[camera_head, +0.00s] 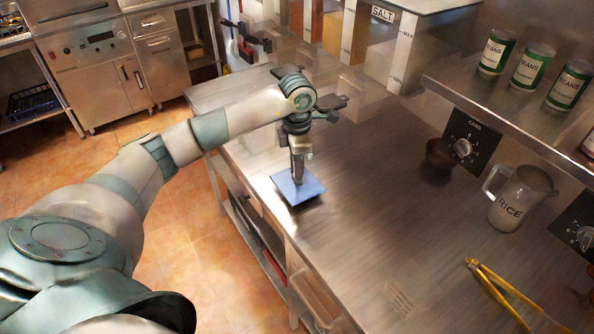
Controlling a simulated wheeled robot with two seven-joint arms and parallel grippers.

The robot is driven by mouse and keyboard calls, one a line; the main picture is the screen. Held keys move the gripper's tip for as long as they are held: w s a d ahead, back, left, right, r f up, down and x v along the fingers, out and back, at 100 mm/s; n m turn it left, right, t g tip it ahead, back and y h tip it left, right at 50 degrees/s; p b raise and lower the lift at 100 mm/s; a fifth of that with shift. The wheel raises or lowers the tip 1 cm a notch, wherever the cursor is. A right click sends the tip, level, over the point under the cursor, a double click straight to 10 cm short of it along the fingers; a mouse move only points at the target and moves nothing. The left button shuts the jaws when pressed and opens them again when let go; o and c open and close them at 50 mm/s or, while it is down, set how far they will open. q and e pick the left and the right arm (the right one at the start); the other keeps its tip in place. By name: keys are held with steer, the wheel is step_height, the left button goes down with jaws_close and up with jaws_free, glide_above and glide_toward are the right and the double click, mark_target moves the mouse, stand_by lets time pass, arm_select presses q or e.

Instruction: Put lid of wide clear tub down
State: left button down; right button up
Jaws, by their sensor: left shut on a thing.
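My left gripper (298,178) points down over the steel counter (370,215) and is shut on a blue square lid (309,188). The lid is held roughly flat near the counter's left front edge. I cannot tell whether its underside touches the counter. Pale see-through containers (352,88) stand at the back of the counter, partly behind my left arm; I cannot tell which is the wide clear tub. My right gripper is not in view.
A rice jug (515,200), a small dark bowl (438,155) and yellow tongs (495,285) are on the right. Bean cans (530,66) stand on a shelf above. A bin marked SALT (383,40) is at the back. The counter's middle is clear.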

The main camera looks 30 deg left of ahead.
arm_select(q)
steer(key=shift+f, duration=0.75)
steer(key=shift+f, duration=0.2)
steer(key=c, duration=1.5)
jaws_free()
steer(key=shift+r, duration=0.1)
steer(key=shift+c, duration=0.2)
steer(key=shift+r, duration=0.2)
steer(key=shift+r, duration=0.35)
step_height(320, 180, up, 11)
steer(key=b, duration=0.4)
